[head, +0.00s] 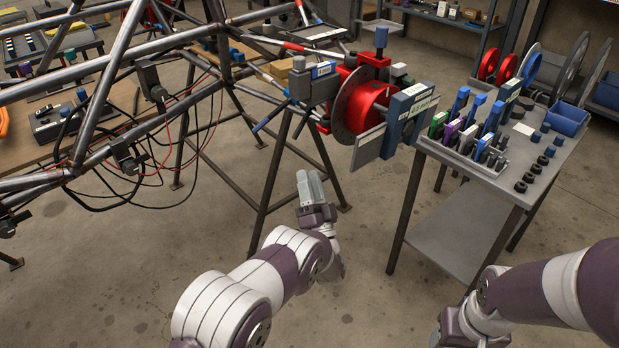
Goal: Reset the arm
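My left arm comes in from the bottom, left of centre. Its gripper (311,188) points up and away over the concrete floor, below the red hub and disc assembly (362,104). Its two grey fingers lie side by side with nothing seen between them, and they look shut. It appears apart from the chassis, the stand and the table. My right arm comes in from the right edge and bends down at the bottom of the picture. Its fingers are out of the picture.
The tube chassis (112,84) with hanging cables fills the left. A dark stand leg (271,170) rises beside my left gripper. The grey metal table (500,172), with coloured tools, black rings and discs, stands at right. Floor between stand and table is open.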

